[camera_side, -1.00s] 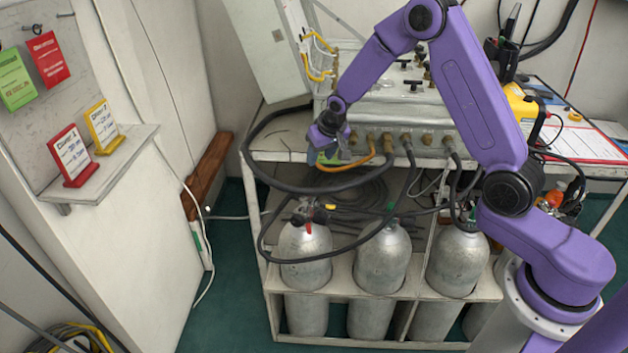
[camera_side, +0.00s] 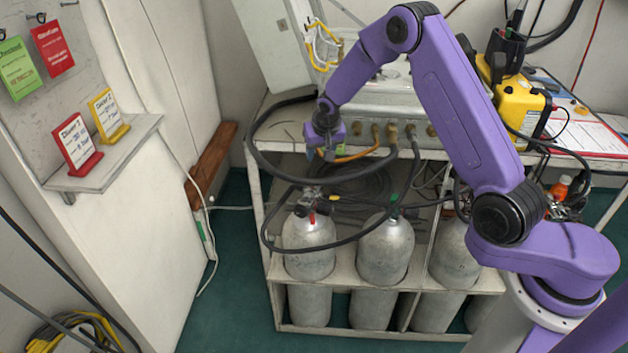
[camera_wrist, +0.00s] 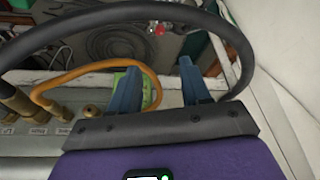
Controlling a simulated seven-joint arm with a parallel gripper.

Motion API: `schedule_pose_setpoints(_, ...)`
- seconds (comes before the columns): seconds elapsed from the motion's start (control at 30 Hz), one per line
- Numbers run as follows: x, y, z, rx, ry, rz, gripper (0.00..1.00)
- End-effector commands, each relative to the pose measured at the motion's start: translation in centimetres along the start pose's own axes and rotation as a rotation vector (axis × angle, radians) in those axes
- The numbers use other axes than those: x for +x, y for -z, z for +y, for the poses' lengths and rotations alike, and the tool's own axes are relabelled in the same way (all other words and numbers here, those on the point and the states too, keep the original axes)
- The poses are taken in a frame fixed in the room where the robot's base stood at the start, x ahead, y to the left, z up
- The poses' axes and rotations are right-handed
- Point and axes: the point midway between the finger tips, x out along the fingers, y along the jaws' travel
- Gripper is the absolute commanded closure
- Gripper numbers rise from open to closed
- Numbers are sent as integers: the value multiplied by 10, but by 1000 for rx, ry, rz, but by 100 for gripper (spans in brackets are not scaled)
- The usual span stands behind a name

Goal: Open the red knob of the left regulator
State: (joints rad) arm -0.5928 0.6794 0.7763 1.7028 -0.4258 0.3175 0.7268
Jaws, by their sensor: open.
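The red knob (camera_side: 312,217) sits on the regulator at the top of the leftmost grey cylinder (camera_side: 309,243) in the side view. It also shows as a small red spot (camera_wrist: 159,29) near the top of the wrist view. My gripper (camera_side: 326,153) hangs at the front edge of the bench, above and slightly right of the knob, apart from it. In the wrist view my gripper (camera_wrist: 158,68) has its two blue fingers spread, with nothing held between them. The fingertips are hard to make out in the side view.
A thick black hose (camera_side: 253,160) loops around my gripper's area. An orange hose (camera_side: 362,156) runs close beside it from the brass fittings (camera_side: 391,132). Open floor (camera_side: 232,280) lies left of the rack.

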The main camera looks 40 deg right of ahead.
Motion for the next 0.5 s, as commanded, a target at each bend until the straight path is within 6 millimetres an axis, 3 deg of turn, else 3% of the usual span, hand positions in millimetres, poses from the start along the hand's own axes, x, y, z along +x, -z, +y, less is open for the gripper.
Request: schedule_pose_setpoints(0.5,82,-1,0,-2,0,-2,53)
